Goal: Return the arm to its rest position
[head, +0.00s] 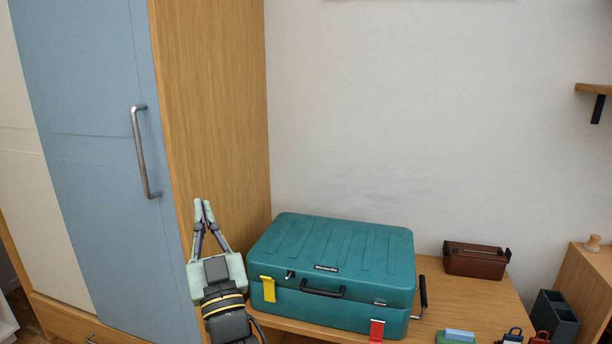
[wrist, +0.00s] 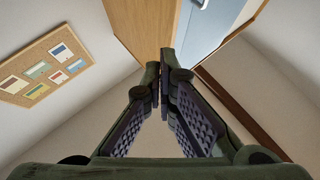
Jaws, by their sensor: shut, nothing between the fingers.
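My gripper (head: 203,207) points upward in the head view, in front of the side of a wooden wardrobe (head: 212,100) and left of a teal case. Its two fingers come together at the tips with nothing between them. In the wrist view my gripper (wrist: 162,78) also shows shut and empty, its fingers meeting near the middle. My arm runs down out of the bottom of the head view.
The teal case (head: 335,248) stands closed on a wooden desk (head: 480,290), close to my gripper's right. A brown box (head: 475,260) and a dark organizer (head: 555,318) stand further right. The wardrobe has a blue door (head: 95,150) with a metal handle (head: 143,150). A corkboard (wrist: 45,70) hangs on a wall.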

